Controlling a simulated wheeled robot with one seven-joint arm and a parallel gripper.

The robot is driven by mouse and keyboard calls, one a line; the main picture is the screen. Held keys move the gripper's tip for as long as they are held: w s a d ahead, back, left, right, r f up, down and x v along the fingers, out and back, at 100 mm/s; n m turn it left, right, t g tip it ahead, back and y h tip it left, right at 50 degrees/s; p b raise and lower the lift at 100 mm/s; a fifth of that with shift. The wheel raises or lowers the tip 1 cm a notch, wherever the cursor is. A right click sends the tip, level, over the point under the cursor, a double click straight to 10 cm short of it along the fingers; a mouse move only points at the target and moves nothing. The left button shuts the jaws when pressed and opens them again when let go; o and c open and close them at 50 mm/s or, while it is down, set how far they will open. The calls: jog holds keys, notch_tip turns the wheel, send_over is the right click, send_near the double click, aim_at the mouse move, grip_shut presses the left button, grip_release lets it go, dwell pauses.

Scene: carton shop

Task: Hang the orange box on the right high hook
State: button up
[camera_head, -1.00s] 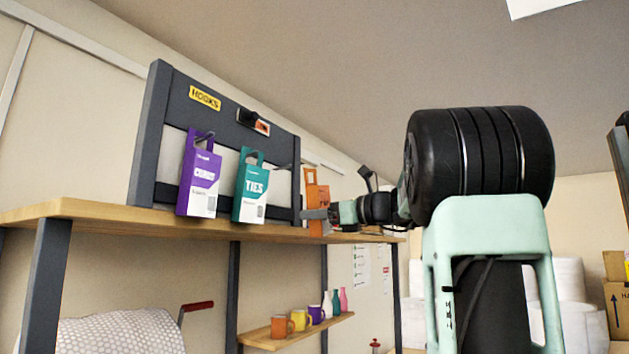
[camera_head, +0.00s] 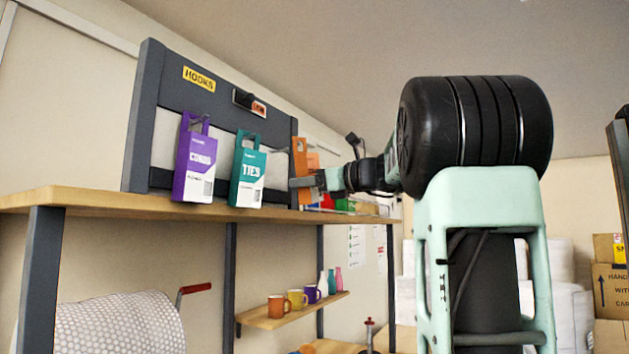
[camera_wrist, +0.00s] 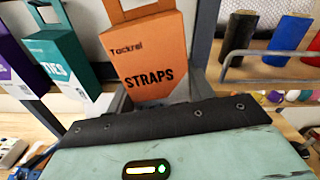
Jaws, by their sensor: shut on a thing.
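The orange box (camera_wrist: 148,58), marked STRAPS, is upright in front of my gripper in the wrist view, with its handle loop at the top edge of the picture. In the head view the orange box (camera_head: 299,160) shows narrow, near the right post of the hook rack (camera_head: 150,110). My gripper (camera_head: 306,183) is shut on the orange box at its lower part. The fingertips are mostly hidden in the wrist view. The right hook is hard to make out beside the box; I cannot tell whether the handle is around it.
A purple box (camera_head: 195,163) and a teal TIES box (camera_head: 247,176) hang on the rack to the left of the orange box. The wooden shelf (camera_head: 100,199) runs below. Mugs (camera_head: 297,298) sit on a lower shelf.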

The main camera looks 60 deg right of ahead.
aim_at(279, 191)
jog(key=shift+w+a+f+p, duration=0.1)
jog(key=shift+w+p, duration=0.1)
jog(key=shift+w, duration=1)
jog(key=shift+w+a+f+p, duration=0.1)
jog(key=shift+w+p, duration=0.05)
jog(key=shift+w, duration=1.05)
jog(key=shift+w+f, duration=0.2)
jog(key=shift+w, duration=0.25)
jog(key=shift+a+b, duration=0.1)
jog(key=shift+b, duration=0.2)
jog(key=shift+w+a+f, duration=0.1)
jog(key=shift+w+f, duration=0.1)
jog(key=shift+f, duration=0.2)
jog(key=o, duration=1.1)
jog(key=shift+f, duration=0.1)
jog(key=shift+s+f+b, duration=0.15)
jog(key=shift+s+b, duration=0.25)
jog(key=shift+b, duration=0.2)
jog(key=s+b, duration=0.2)
jog(key=s, duration=0.3)
jog(key=s+d+b, duration=0.1)
jog(key=s+b, duration=0.1)
jog(key=s, duration=0.4)
jog(key=s+d+r+b, duration=0.1)
jog(key=s+b, duration=0.1)
jog(key=s, duration=0.4)
jog(key=shift+s+r, duration=0.1)
jog(key=shift+s, duration=0.05)
